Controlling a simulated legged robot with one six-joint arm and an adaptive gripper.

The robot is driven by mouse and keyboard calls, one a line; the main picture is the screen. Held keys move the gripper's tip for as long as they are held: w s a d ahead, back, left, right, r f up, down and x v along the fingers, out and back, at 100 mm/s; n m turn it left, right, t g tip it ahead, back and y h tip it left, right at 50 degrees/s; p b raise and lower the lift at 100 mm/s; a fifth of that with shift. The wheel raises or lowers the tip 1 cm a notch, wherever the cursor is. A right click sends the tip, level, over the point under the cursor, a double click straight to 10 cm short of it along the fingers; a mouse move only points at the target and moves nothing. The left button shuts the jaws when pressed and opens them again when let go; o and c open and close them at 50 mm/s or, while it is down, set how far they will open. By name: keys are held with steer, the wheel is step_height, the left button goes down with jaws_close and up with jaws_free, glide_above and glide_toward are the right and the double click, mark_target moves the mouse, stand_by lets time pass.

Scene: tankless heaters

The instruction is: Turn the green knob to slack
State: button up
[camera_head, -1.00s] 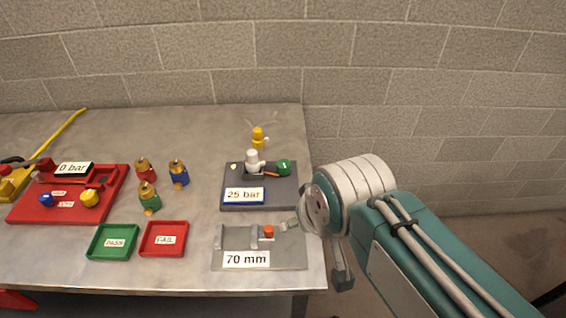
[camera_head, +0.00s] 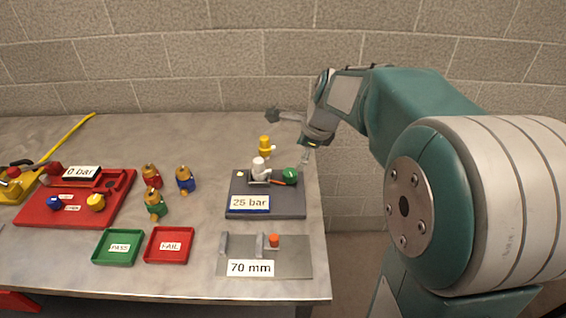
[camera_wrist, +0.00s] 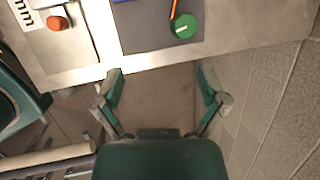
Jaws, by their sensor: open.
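The green knob (camera_head: 289,174) sits at the right side of the dark grey fixture (camera_head: 265,206) labelled "25 bar", with an orange-red pointer or lever beside it. In the wrist view the green knob (camera_wrist: 186,26) shows a pale mark on its top and lies ahead of my fingers, apart from them. My gripper (camera_wrist: 163,88) is open and empty, over the area just past the table's edge. In the head view my gripper (camera_head: 290,136) is partly seen beyond and above the fixture, near the table's right edge.
A white valve part (camera_head: 260,168) and a yellow fitting (camera_head: 266,146) stand close to the knob. The "70 mm" gauge plate (camera_head: 295,262) with an orange button lies in front. Green (camera_head: 97,252) and red (camera_head: 152,258) trays and several fittings are left. A block wall stands behind.

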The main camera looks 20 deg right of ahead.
mark_target(290, 172)
steer(key=w+f+m, duration=0.1)
steer(key=w+f, duration=0.1)
steer(key=f, duration=0.2)
steer(key=w+f+m, duration=0.2)
steer(key=w+f, duration=0.1)
steer(key=f, duration=0.2)
steer(key=w+f+m, duration=0.2)
steer(key=w+f, duration=0.1)
steer(key=f, duration=0.1)
steer(key=shift+d+f+y, duration=0.25)
steer(key=shift+f+y, duration=0.05)
steer(key=shift+f, duration=0.05)
steer(key=c, duration=1.1)
